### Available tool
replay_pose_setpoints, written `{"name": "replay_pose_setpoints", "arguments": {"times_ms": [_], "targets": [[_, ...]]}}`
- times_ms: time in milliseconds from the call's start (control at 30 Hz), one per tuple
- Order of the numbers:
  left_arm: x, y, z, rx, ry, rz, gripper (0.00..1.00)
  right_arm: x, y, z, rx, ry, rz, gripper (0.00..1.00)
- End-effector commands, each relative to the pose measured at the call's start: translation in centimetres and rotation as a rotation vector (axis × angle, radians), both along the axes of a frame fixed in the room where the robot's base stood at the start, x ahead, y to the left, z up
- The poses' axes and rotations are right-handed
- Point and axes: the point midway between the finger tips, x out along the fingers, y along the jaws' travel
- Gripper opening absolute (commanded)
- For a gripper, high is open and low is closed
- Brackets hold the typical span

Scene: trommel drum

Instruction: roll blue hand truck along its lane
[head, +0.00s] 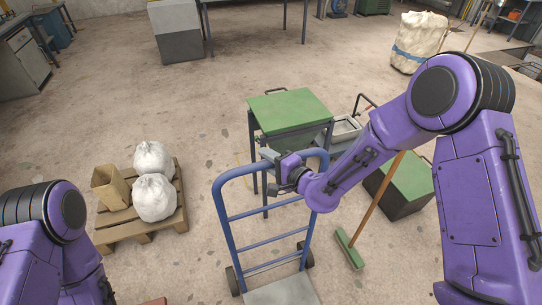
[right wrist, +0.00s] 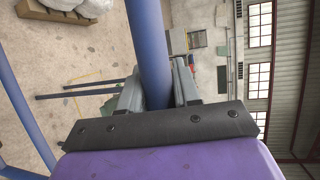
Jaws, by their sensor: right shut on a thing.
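The blue hand truck (head: 231,220) stands in front of me in the head view, with a blue tube frame, rungs, dark wheels and a grey toe plate (head: 283,290) at the bottom edge. My right gripper (head: 268,161) is at the top of its frame and is shut on the tube. In the right wrist view the blue tube (right wrist: 147,50) runs between the two grey fingers (right wrist: 158,90). My left arm shows at the lower left of the head view, but its gripper is out of view. No lane marking is clear on the floor.
A pallet (head: 140,232) with white sacks and a cardboard box stands left of the hand truck. A broom (head: 349,250) and a green-lidded bin (head: 405,185) are to the right. Open floor lies beyond the pallet.

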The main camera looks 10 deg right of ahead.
Motion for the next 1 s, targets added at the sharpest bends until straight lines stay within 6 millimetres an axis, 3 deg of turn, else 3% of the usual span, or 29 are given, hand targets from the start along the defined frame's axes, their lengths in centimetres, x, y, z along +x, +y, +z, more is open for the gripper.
{"name": "replay_pose_setpoints", "arguments": {"times_ms": [267,300,333,700,1000], "targets": [[0.0,0.0,0.0,0.000,0.000,0.000,0.00,-0.4,0.1,-0.4,-0.003,0.012,0.004,0.00],[0.0,0.0,0.0,0.000,0.000,0.000,0.00,-0.4,0.1,-0.4,-0.002,0.012,0.004,0.42],[0.0,0.0,0.0,0.000,0.000,0.000,0.00,-0.4,0.1,-0.4,-0.003,0.012,0.004,0.52],[0.0,0.0,-0.4,0.000,0.000,0.000,0.00,-0.8,-0.2,-0.2,-0.001,0.006,0.004,0.53],[0.0,0.0,-2.2,0.000,0.000,0.000,0.00,-6.6,-3.5,1.0,0.003,0.005,0.002,0.53]]}}
